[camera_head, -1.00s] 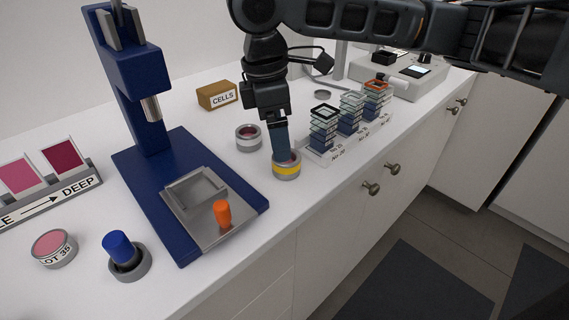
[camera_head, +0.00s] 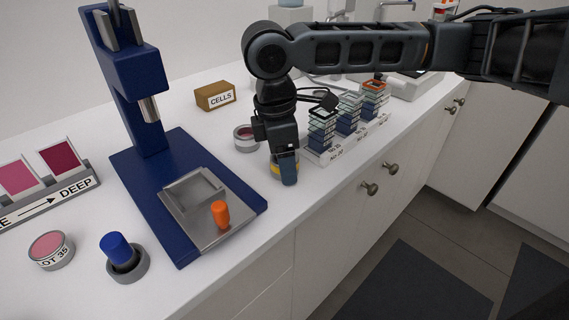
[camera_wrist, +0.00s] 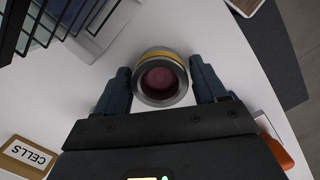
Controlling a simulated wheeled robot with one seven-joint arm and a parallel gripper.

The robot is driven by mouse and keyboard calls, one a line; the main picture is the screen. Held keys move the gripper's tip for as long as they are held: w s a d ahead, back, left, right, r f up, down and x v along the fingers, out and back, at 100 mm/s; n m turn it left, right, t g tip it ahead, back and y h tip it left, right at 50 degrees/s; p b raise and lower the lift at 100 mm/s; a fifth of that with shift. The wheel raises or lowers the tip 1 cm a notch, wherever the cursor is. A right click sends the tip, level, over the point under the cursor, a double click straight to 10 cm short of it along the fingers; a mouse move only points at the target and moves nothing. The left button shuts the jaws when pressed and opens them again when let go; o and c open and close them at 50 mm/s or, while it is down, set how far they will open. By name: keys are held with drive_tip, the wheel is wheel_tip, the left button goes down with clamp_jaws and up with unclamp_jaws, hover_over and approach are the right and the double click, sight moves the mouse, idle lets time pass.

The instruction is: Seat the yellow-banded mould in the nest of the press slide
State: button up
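The yellow-banded mould (camera_head: 273,171), a short grey cylinder with a yellow ring, stands on the counter right of the press. My gripper (camera_head: 284,172) is down over it and hides most of it in the head view. In the wrist view the mould (camera_wrist: 160,78) shows its dark pink inside and sits between the two fingers of my gripper (camera_wrist: 161,88). The fingers are open, with a gap on each side. The press slide (camera_head: 219,232) is a metal plate with an orange knob (camera_head: 220,212). Its square nest (camera_head: 194,189) looks empty.
The blue press (camera_head: 140,75) rises behind the slide. Another grey mould (camera_head: 246,138) stands behind my gripper. Racks of stacked dark frames (camera_head: 322,135) are close on the right. A CELLS box (camera_head: 215,96), a blue-topped stamp (camera_head: 118,250) and a LOT 35 jar (camera_head: 50,250) stand elsewhere.

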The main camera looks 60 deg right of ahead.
drive_tip(key=c, duration=0.9)
